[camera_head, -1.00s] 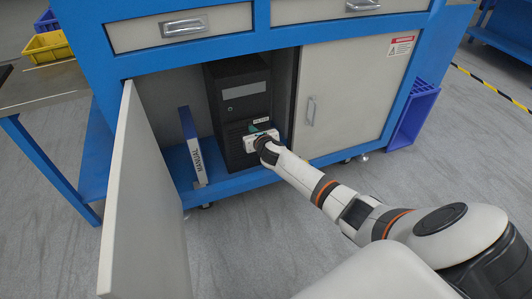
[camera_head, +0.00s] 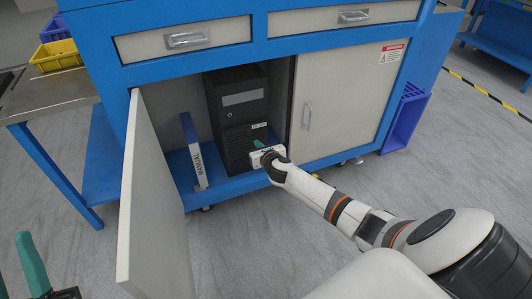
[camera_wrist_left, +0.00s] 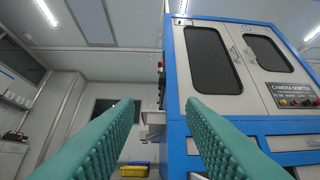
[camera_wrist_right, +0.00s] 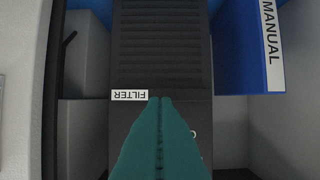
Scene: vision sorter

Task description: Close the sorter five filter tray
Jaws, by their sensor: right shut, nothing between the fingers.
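A black tower unit (camera_head: 238,98) stands inside the open cabinet. Its lower front is louvred and bears a white FILTER label (camera_wrist_right: 130,95). In the head view the front looks about flush; a small gap at the filter tray (camera_wrist_right: 160,45) cannot be ruled out. My right gripper (camera_wrist_right: 160,99) is shut and empty, its teal fingertips pointing at the front close to the label. Contact cannot be told. My left gripper (camera_wrist_left: 163,103) is open and empty, facing a camera sorter cabinet and the ceiling. One of its fingers (camera_head: 32,265) shows at bottom left in the head view.
A white cabinet door (camera_head: 155,210) stands open on the left. The right door (camera_head: 345,100) is shut. A purple crate (camera_head: 405,120) sits to the right. The floor in front is clear.

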